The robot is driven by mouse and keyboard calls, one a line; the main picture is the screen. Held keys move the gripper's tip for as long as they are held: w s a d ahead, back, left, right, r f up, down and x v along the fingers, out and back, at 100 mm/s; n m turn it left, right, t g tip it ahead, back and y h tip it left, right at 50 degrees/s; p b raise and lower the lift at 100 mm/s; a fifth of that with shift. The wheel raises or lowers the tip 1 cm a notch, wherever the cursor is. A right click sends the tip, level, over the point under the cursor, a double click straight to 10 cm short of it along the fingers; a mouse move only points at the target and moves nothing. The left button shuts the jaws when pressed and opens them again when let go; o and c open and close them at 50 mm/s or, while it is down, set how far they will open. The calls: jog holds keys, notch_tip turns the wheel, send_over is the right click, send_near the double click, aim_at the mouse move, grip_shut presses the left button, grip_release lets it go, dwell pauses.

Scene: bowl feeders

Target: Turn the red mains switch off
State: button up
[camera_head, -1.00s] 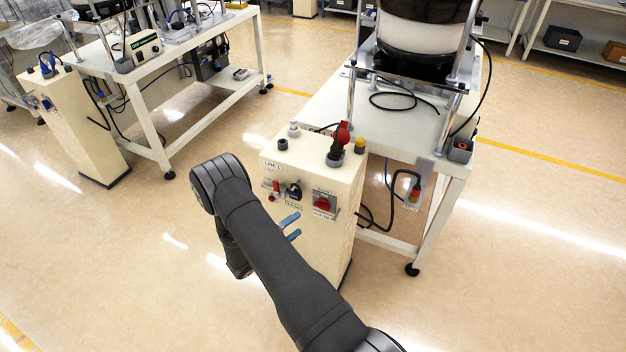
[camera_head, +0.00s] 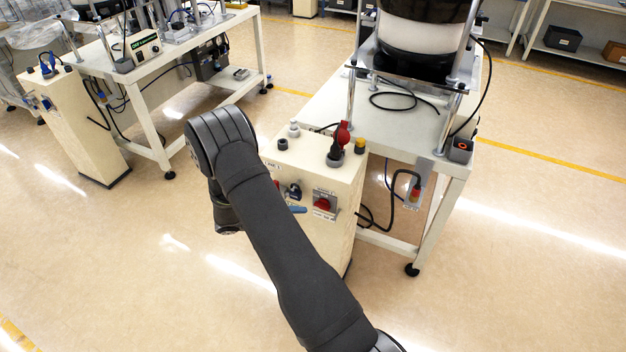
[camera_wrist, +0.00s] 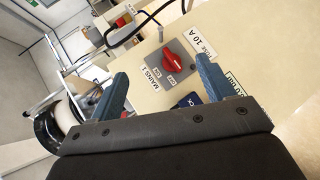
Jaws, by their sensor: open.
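The red mains switch (camera_wrist: 172,60) is a red rotary knob on a grey plate on the cream cabinet face, labelled "MAINS 1". It also shows in the head view (camera_head: 322,203), on the front of the cabinet. In the wrist view my gripper (camera_wrist: 160,80) is open, with one blue finger left of the switch and one right of it. The switch lies beyond the fingertips, between them in the picture, with nothing held. In the head view my arm hides most of the gripper; one blue finger (camera_head: 298,209) shows just left of the switch. The on/off position of the knob is hard to read.
The cream cabinet (camera_head: 340,235) has a dark selector (camera_head: 294,191) left of the mains switch. A red plug (camera_head: 342,133) stands on its top. A white table (camera_head: 440,165) with a bowl feeder stands behind it. Open floor lies to the left.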

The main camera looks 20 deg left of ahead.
aim_at(323, 204)
jog(key=w+r+m+g+y, duration=0.3)
jog(key=r, duration=0.4)
jog(key=w+r+m+g+y, duration=0.2)
jog(key=w+r+m+y, duration=0.15)
jog(key=r, duration=0.25)
jog(key=shift+h, duration=0.25)
jog(key=x, duration=1.6)
jog(key=shift+s+a+f, duration=0.25)
jog(key=shift+s, duration=0.15)
jog(key=shift+w+d+f, duration=0.2)
jog(key=shift+f, duration=0.05)
jog(key=y, duration=0.1)
jog(key=d+m+y, duration=0.1)
jog(key=y, duration=0.1)
jog(key=shift+r, duration=0.15)
jog(key=v, duration=1.7)
jog(key=shift+a, duration=0.15)
jog(key=x, duration=1.7)
jog(key=shift+s+a, duration=0.1)
jog(key=shift+a+h, duration=0.1)
jog(key=shift+h, duration=0.4)
